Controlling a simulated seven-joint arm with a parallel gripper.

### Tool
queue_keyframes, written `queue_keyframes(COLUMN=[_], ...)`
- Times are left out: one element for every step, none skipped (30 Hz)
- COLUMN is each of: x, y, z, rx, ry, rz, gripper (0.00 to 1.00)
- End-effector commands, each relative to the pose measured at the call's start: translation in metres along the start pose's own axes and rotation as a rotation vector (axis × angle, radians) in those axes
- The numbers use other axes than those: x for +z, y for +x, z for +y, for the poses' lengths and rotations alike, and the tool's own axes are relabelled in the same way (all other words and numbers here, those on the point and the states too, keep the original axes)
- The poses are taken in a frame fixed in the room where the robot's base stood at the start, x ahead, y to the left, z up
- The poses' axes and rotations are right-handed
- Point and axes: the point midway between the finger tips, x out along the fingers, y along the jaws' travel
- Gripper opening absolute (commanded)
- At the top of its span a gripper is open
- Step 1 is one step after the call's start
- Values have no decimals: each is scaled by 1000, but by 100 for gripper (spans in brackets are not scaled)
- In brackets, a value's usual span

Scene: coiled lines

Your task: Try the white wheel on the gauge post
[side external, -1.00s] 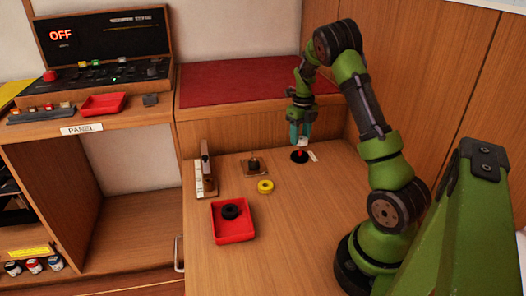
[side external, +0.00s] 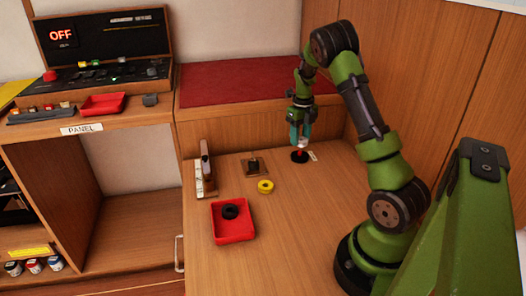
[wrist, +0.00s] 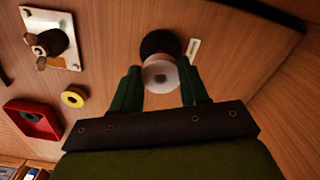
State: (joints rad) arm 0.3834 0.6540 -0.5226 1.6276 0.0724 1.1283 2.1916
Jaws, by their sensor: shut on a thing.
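My gripper (side external: 301,143) points down at the back right of the bench and is shut on the white wheel (side external: 303,145). In the wrist view the white wheel (wrist: 160,76) sits between the two green fingers, its centre hole facing the camera. A post with a red part (side external: 299,153) stands on a round black base (side external: 299,158) just below the wheel. In the wrist view the dark base (wrist: 158,42) is partly hidden behind the wheel. I cannot tell whether the wheel touches the post top.
A small label (side external: 313,156) lies beside the black base. A red tray (side external: 233,235) holds a black wheel (side external: 230,212). The panel display (side external: 64,33) reads OFF.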

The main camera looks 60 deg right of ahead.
Motion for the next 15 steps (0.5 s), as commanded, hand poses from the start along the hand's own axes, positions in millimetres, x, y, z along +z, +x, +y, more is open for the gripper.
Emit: queue_keyframes(x=[0, 0, 0, 0, 0, 0, 0, 0, 0, 0, 0, 0, 0, 0, 0], y=[0, 0, 0, 0, 1, 2, 2, 3, 4, 5, 6, 7, 8, 9, 10], z=[0, 0, 0, 0, 0, 0, 0, 0, 0, 0, 0, 0, 0, 0, 0], rx=[0, 0, 0, 0, 0, 0, 0, 0, 1, 1, 1, 1, 0, 0, 0], ry=[0, 0, 0, 0, 0, 0, 0, 0, 0, 0, 0, 0, -1, -1, -1], rz=[-1, -1, -1, 0, 0, 0, 0, 0, 0, 0, 0, 1, 0, 0, 0], gripper=[15, 15, 15, 15, 15, 15, 15, 15, 15, 15, 15, 15, 15, 15, 15])
